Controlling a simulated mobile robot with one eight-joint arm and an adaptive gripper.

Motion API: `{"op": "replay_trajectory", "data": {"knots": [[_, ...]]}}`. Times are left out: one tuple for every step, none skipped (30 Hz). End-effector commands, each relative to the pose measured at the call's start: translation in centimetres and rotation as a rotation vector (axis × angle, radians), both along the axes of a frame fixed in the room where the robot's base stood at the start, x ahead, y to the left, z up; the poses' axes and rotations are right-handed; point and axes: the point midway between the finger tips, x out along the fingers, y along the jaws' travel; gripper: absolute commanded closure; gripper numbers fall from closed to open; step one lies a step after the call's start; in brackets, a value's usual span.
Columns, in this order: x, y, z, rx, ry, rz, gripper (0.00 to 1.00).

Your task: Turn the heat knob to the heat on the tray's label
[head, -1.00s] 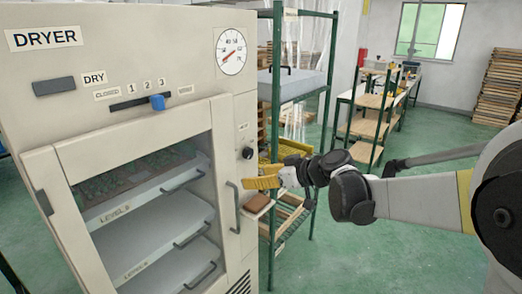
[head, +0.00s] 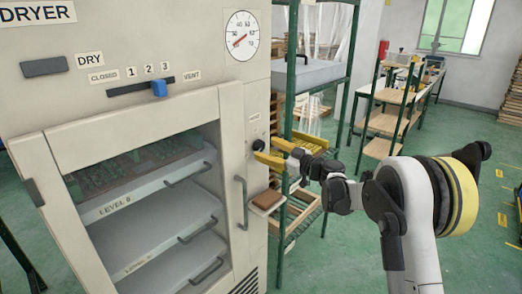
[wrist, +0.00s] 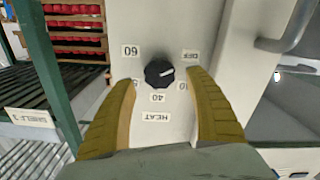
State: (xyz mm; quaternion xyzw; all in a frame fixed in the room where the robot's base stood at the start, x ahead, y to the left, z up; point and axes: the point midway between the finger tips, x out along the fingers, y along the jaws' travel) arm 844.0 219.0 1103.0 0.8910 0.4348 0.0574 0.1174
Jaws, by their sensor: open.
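The black heat knob (wrist: 158,73) is on the dryer's pale side panel. Its white mark points right, between the OFF label (wrist: 190,54) and a partly covered number at lower right. The labels 60 (wrist: 131,51), 40 (wrist: 157,97) and HEAT (wrist: 155,117) also show. My gripper (wrist: 160,78) is open, its yellow fingers on either side of the knob; I cannot tell whether they touch it. In the head view my gripper (head: 261,150) is at the dryer's right front edge. A tray with green pieces (head: 140,166) is inside the dryer; no heat label on it is readable.
The dryer's door handle (head: 241,203) is just left of my gripper. A green-framed rack (head: 290,80) stands close on the right. The blue slider (head: 159,88) is near 3.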

Motion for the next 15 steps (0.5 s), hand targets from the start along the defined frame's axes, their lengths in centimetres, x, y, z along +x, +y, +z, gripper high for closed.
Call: {"op": "replay_trajectory", "data": {"knots": [[0.4,0.8,-0.2,0.000,0.000,0.002,0.37],[0.7,1.1,-0.2,0.000,0.000,0.003,0.37],[1.1,1.5,-0.1,0.000,0.000,0.002,0.37],[1.3,1.7,-0.1,0.000,0.000,0.002,0.37],[1.5,1.9,-0.1,0.000,0.000,0.001,0.37],[1.6,2.2,-0.1,0.000,0.000,0.001,0.37],[1.8,2.3,-0.1,0.000,0.000,0.001,0.37],[1.8,2.4,0.0,0.000,0.000,0.001,0.37],[1.9,2.5,0.0,0.000,0.000,0.001,0.37],[1.9,2.6,0.0,0.000,0.001,0.001,0.37],[2.0,2.6,0.0,0.000,0.001,0.001,0.37],[2.0,2.6,0.1,0.000,0.001,0.001,0.37],[2.0,2.6,0.1,0.000,0.001,0.001,0.37],[1.9,2.6,0.1,0.000,0.001,0.001,0.37],[1.9,2.6,0.1,0.001,0.001,0.000,0.37]]}}
